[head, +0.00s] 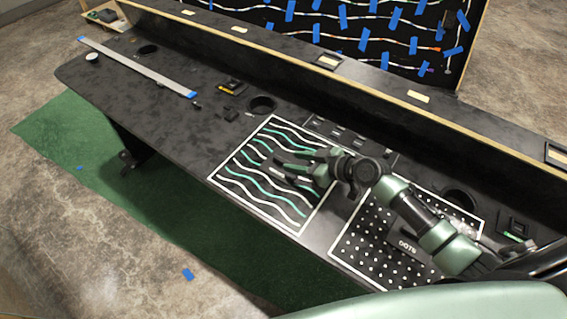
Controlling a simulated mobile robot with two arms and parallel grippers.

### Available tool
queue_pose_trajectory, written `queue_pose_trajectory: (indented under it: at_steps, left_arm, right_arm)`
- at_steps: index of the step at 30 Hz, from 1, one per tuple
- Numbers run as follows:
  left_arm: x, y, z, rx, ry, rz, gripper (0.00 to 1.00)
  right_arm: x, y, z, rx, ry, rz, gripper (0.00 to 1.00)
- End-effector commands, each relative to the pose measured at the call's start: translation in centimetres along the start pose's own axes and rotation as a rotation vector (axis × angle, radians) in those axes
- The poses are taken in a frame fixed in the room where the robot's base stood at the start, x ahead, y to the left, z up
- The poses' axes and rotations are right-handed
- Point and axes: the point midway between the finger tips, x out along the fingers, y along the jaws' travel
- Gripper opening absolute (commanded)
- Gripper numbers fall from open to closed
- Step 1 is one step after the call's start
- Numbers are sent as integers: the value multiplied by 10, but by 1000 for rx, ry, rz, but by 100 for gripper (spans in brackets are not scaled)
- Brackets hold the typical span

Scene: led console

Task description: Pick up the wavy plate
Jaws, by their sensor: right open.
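The wavy plate (245,185) is a black panel with a white border and white and green wavy lines. It lies on the dark console top, near its front edge. My right gripper (284,169) is open over the right half of the plate, its fingers pointing left. I cannot tell whether the fingers touch the plate. The gripper and wrist hide part of the plate's right side. My left gripper is not in view.
A plate of white dots (350,245) marked DOTS lies to the right, partly under my arm. A long grey bar (140,66) lies at the far left. A raised ledge (300,60) runs along the back. Round holes (262,104) and small dark items dot the console.

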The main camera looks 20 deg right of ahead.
Motion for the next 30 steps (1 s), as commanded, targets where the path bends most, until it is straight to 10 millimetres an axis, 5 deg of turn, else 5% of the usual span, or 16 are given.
queue_pose_trajectory:
  at_steps: [7,16,21,30]
  left_arm:
    - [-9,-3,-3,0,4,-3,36]
    - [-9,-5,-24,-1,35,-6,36]
    - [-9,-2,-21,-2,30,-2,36]
    - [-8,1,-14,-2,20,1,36]
  right_arm:
    - [33,-2,0,2,3,1,40]
    - [38,-3,2,0,1,0,40]
    - [37,-3,2,0,1,0,0]
    - [37,-2,2,0,1,1,0]
